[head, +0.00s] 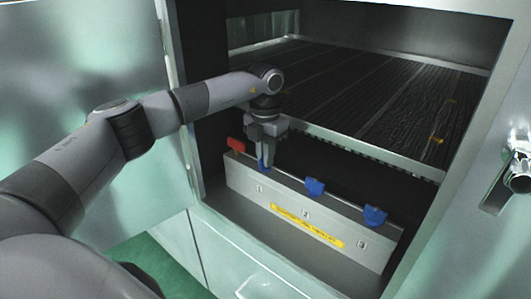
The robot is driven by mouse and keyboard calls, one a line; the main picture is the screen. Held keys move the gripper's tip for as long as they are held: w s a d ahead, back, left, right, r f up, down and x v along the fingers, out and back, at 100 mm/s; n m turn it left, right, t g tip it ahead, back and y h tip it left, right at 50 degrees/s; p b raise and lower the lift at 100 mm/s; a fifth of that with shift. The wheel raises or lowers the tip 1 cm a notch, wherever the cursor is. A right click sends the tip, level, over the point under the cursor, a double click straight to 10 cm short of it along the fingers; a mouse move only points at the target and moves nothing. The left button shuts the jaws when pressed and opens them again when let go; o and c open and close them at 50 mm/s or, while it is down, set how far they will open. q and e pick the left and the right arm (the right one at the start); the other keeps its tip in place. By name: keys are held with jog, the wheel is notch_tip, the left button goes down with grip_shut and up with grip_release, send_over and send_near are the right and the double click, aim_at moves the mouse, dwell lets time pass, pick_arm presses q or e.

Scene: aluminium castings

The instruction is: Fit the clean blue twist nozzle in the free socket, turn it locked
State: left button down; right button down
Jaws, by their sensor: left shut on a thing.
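My left gripper (267,165) points down over the left part of a grey nozzle block (300,215) marked 1, 2 and 3. It is shut on a blue nozzle (262,164) at position 1. The fingers partly cover this nozzle, and I cannot tell whether it is seated or locked. A second blue nozzle (314,187) sits on top of the block near the middle, and a third blue nozzle (375,215) sits near the right end. My right gripper does not show.
A red piece (236,145) stands at the block's left end. A dark slatted bed (385,85) with a metal front rail lies behind and above the block. The cabinet's left frame (185,120) is close to my left arm. A door handle (512,180) is at right.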

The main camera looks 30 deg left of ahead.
pick_arm(q)
jog(key=c, duration=1.1)
grip_release()
jog(key=shift+c, duration=0.2)
jog(key=shift+r+b, duration=0.45)
jog(key=shift+r, duration=3.1)
